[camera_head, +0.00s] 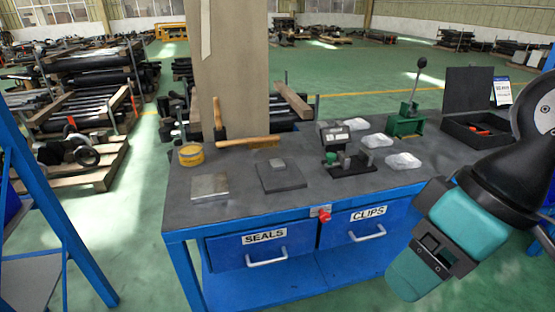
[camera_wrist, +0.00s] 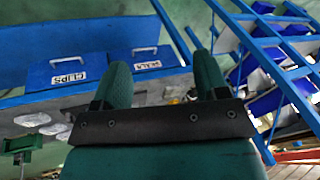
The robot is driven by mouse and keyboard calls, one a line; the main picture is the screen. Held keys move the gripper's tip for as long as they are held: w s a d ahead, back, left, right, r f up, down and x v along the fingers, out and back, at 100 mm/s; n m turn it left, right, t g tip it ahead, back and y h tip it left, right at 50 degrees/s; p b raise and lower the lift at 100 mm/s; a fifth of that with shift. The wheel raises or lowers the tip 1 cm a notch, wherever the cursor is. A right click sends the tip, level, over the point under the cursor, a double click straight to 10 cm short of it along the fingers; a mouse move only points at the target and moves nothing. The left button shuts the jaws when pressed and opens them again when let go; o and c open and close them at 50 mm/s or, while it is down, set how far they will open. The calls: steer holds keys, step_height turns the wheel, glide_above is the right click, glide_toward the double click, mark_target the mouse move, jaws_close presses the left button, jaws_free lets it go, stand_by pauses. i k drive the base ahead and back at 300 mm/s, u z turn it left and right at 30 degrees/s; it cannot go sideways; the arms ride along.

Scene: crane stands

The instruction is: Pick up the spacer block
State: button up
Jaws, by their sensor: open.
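A small grey block (camera_head: 277,163) lies on a dark square plate (camera_head: 285,180) near the middle of the workbench; it looks like the spacer block. A flat light-grey metal plate (camera_head: 210,186) lies to its left, near the front edge. My gripper (camera_head: 405,277) is off the bench's front right, well away from the block and pointing down. In the wrist view my gripper (camera_wrist: 162,66) has its two green fingers apart, with nothing held between them. I cannot make out the block for certain in the wrist view.
The workbench (camera_head: 330,185) carries a yellow tin (camera_head: 191,155), a brush (camera_head: 250,142), a black fixture (camera_head: 350,160), clear bags (camera_head: 403,161), a green lever press (camera_head: 407,115) and a black open case (camera_head: 478,130). A wooden post (camera_head: 232,65) rises behind. Blue drawers (camera_head: 262,247) face the front.

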mark_target(278, 164)
steer(key=z, duration=0.15)
steer(key=k, duration=0.4)
steer(key=u, duration=1.35)
steer(key=i, duration=1.5)
steer(key=z, duration=0.55)
